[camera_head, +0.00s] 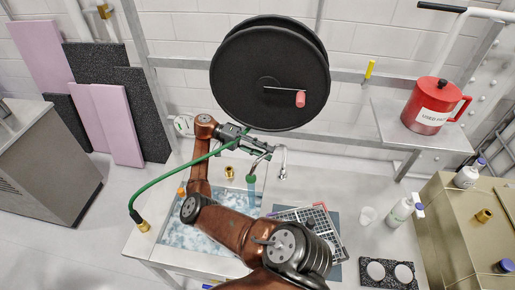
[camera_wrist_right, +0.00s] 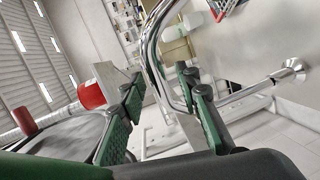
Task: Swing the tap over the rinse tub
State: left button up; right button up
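The chrome tap (camera_head: 282,164) stands at the back of the sink unit, and a green piece shows at its spout end. The rinse tub (camera_head: 183,238), which I take to be the basin of bluish, foamy water, lies to the left, partly hidden by my right arm. My right gripper (camera_head: 258,148) is beside the tap's upper part. In the right wrist view the green-padded fingers of this gripper (camera_wrist_right: 165,100) are spread apart. The tap's bent pipe (camera_wrist_right: 152,42) runs into the gap between them; contact cannot be told. My left gripper is not in view.
A wire rack (camera_head: 325,216) lies right of the tub. A white bottle (camera_head: 400,212) and a dark tray (camera_head: 389,284) are further right. A red can (camera_head: 430,120) stands on the wall shelf.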

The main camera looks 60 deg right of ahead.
jog(key=w+r, duration=0.1)
jog(key=w, duration=0.5)
jog(key=shift+w+a, duration=0.25)
jog(key=shift+a, duration=0.15)
jog(key=shift+r, duration=0.1)
dwell(0.3)
